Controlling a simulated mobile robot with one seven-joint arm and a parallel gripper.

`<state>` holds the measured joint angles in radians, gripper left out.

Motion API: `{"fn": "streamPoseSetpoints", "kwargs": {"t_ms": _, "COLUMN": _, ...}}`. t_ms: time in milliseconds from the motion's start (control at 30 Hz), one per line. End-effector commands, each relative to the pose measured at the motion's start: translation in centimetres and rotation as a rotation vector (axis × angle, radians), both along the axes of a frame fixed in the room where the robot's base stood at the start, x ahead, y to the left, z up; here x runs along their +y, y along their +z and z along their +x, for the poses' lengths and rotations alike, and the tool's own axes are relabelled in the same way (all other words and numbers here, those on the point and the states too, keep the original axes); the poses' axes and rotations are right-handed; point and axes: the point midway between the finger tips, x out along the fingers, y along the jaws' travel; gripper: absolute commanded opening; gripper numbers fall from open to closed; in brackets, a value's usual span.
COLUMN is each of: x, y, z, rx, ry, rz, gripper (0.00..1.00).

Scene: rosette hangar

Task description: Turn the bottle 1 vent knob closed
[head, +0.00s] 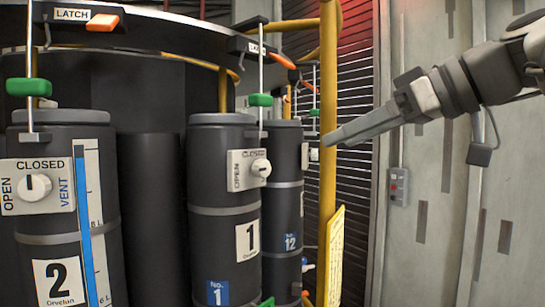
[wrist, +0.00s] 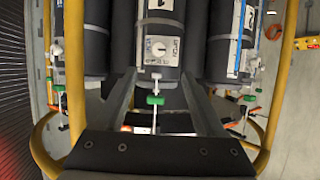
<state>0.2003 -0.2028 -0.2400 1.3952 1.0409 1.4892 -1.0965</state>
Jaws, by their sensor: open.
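Bottle 1 (head: 225,226) is a dark cylinder with a "1" label, standing in the middle of the head view. Its white vent knob (head: 261,168) sits on a plate marked OPEN and CLOSED; its pointer direction is unclear. In the wrist view, bottle 1's knob (wrist: 157,47) appears upside down, near the middle and beyond my fingers. My gripper (head: 328,139) is right of the bottle, pointing left, empty and apart from the knob. In the wrist view my gripper's fingers (wrist: 158,88) are spread on both sides of the bottle's line.
Bottle 2 (head: 105,240) stands at the left with its own vent knob (head: 34,187). Bottle 12 (head: 284,205) stands behind bottle 1. A yellow pole (head: 328,190) rises near my fingertips. Green-handled rods (head: 261,100) and orange latches (head: 285,62) hang above the bottles.

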Motion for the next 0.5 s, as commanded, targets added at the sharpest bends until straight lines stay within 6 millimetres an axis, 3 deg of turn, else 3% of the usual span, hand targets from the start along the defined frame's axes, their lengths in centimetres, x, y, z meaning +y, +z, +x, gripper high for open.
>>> {"fn": "streamPoseSetpoints", "kwargs": {"t_ms": 100, "x": 0.0, "y": 0.9, "z": 0.2, "rx": -0.027, "ry": 0.017, "rz": -0.003, "gripper": 0.71}}
{"fn": "streamPoseSetpoints", "kwargs": {"t_ms": 267, "x": 1.0, "y": 0.5, "z": 1.0, "rx": -0.03, "ry": 0.021, "rz": -0.003, "gripper": 0.71}}
{"fn": "streamPoseSetpoints", "kwargs": {"t_ms": 500, "x": 4.4, "y": -1.4, "z": 3.8, "rx": -0.028, "ry": 0.022, "rz": -0.004, "gripper": 0.71}}
